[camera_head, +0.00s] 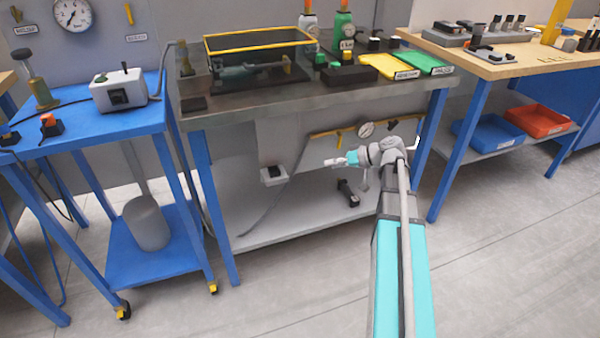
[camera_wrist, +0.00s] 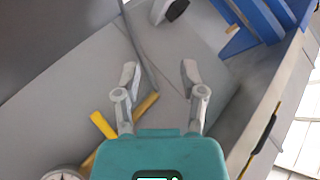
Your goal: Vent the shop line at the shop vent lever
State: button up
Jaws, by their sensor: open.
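Below the middle bench, a yellow air line (camera_head: 318,135) with a round white gauge (camera_head: 366,129) runs along the back panel. A yellow lever handle (camera_head: 340,134) is on it left of the gauge, and a second yellow handle (camera_head: 392,125) is to the right. I cannot read which one is the shop vent lever. In the wrist view, a yellow handle (camera_wrist: 103,125) is left of my gripper (camera_wrist: 160,72), and part of the yellow line (camera_wrist: 146,106) shows between the fingers. My gripper (camera_head: 336,162) is open and empty, in front of and below the line, apart from both handles.
The bench top (camera_head: 240,100) is above my gripper, with a blue leg (camera_head: 215,205) at left. A white switch box (camera_head: 273,175) with a hanging grey hose is left of my gripper. A black tool (camera_head: 348,192) lies on the lower shelf (camera_head: 290,222).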

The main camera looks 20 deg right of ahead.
jog(key=s+a+r+m+g+h+p, duration=0.1)
jog(key=s+a+r+g+h+p, duration=0.1)
jog(key=a+p, duration=0.5)
jog(key=s+a+r+m+g+h+p, duration=0.1)
jog(key=s+a+r+g+h+p, duration=0.2)
jog(key=s+a+h+p, duration=0.3)
jog(key=shift+s+a+r+g+p, duration=0.35)
jog(key=shift+s+a+g+p, duration=0.45)
jog(key=shift+s+p, duration=0.15)
jog(key=s+a+h, duration=0.2)
jog(key=s+a, duration=0.1)
jog(key=s, duration=0.2)
jog(key=shift+s+a+f+g, duration=0.15)
jog(key=shift+a+f+g, duration=0.1)
jog(key=shift+a+g, duration=0.05)
jog(key=shift+d, duration=0.1)
dwell(0.6)
